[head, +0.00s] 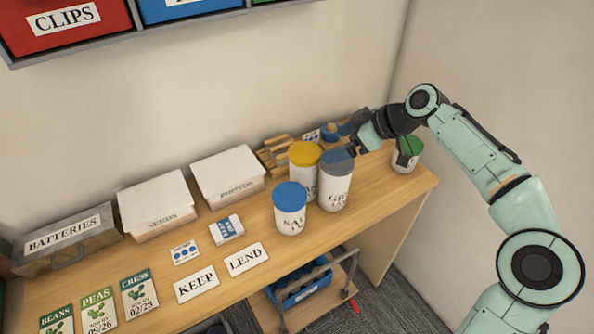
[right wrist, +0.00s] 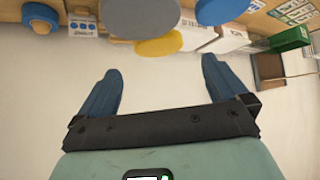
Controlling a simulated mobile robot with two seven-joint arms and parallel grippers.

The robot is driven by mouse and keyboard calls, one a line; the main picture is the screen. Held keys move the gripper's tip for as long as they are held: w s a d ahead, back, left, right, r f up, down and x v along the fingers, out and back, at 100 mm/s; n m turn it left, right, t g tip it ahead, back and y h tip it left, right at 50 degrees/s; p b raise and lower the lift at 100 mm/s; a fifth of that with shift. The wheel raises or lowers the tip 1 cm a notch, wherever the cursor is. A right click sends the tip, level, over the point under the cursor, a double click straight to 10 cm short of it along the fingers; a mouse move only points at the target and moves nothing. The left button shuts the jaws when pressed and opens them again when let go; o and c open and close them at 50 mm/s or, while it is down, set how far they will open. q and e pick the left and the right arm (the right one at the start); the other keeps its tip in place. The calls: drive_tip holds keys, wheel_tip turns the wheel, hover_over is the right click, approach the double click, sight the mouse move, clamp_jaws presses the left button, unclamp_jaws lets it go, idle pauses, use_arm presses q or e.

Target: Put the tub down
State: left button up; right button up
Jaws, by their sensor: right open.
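A tub with a grey lid (head: 336,180) stands upright on the wooden worktop, its lettering partly readable. Its lid shows in the right wrist view (right wrist: 142,16). Tubs with a yellow lid (head: 304,156) and a blue lid (head: 290,215) stand close by, and a tub with a green lid (head: 405,160) stands to the right. My right gripper (head: 347,141) is open and empty, just above and behind the grey lid. Its two blue fingers (right wrist: 160,80) stand apart with nothing between them. My left gripper is out of view.
White boxes (head: 157,204) and a batteries bin (head: 66,241) line the back wall. Cards marked KEEP (head: 197,284) and LEND (head: 246,259) lie at the front edge. Wooden pieces (head: 273,155) lie behind the tubs.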

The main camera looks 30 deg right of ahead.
sight(305, 151)
drive_tip(key=p+x, duration=0.1)
drive_tip(key=x, duration=0.5)
drive_tip(key=shift+w+a+f, duration=0.1)
drive_tip(key=shift+w+a, duration=0.1)
drive_tip(key=shift+w+a+f+p, duration=0.25)
drive_tip(key=shift+w+a+p, duration=0.05)
drive_tip(key=shift+w+p, duration=0.1)
drive_tip(key=x, duration=0.2)
drive_tip(key=p+x, duration=0.1)
drive_tip(key=shift+w+f, duration=0.15)
drive_tip(key=shift+w, duration=0.35)
drive_tip(key=shift+w+a+f, duration=0.15)
drive_tip(key=shift+f, duration=0.15)
drive_tip(key=shift+c, duration=0.7)
drive_tip(key=c, duration=1.5)
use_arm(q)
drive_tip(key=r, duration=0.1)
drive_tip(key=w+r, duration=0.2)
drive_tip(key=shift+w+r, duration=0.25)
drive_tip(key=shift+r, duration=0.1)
use_arm(e)
drive_tip(key=shift+r, duration=0.3)
drive_tip(key=shift+c, duration=0.7)
